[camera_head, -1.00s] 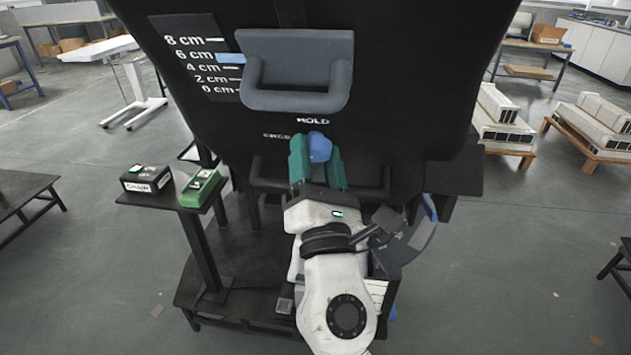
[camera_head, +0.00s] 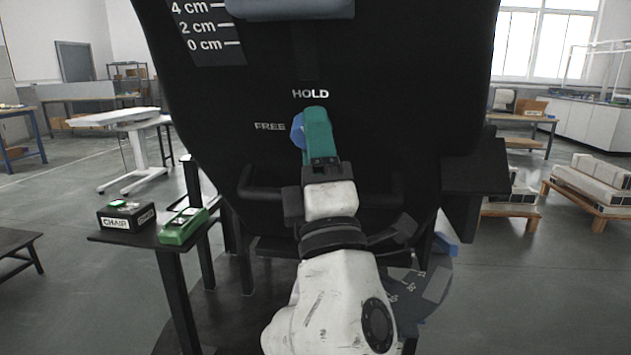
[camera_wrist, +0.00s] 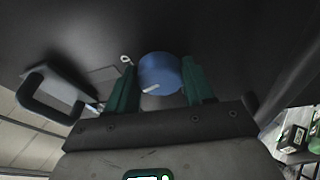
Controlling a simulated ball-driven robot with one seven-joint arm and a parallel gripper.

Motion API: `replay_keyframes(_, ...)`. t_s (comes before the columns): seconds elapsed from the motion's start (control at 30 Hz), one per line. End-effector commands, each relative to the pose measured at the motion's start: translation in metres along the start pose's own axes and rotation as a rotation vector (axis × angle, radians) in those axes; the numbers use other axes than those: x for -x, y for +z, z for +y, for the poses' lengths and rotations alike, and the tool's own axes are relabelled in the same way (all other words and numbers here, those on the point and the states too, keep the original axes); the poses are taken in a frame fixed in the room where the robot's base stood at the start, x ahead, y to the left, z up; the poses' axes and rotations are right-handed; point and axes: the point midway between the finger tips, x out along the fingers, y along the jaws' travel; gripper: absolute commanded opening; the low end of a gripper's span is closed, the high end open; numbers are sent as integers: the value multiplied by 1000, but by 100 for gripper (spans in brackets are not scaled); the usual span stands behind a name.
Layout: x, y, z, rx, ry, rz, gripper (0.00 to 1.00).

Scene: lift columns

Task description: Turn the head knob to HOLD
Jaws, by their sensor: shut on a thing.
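The blue head knob (camera_head: 298,131) is on the black panel, below the white word HOLD (camera_head: 310,93) and right of the word FREE (camera_head: 270,126). My gripper (camera_head: 318,137) has green fingers and is shut on the knob. In the head view the fingers overlap and hide most of it. In the wrist view the knob (camera_wrist: 160,72) sits between the two fingers of my gripper (camera_wrist: 160,85). A short white mark shows on the knob's near left edge there. I cannot tell which word it points at.
A grey handle (camera_head: 290,8) and a centimetre scale (camera_head: 207,30) are above on the panel. A black bar (camera_head: 262,194) runs below the knob. A side stand at left holds a CHAIR box (camera_head: 126,215) and a green device (camera_head: 183,226).

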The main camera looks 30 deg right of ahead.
Motion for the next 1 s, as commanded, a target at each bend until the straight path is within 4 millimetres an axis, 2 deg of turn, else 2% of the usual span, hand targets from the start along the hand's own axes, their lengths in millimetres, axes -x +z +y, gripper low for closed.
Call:
replay_keyframes(0.03,6,0,-7,-37,12,-5,22)
replay_keyframes(0.43,3,-1,-6,-261,69,-22,22)
replay_keyframes(1.0,0,-1,-4,-319,81,-27,22)
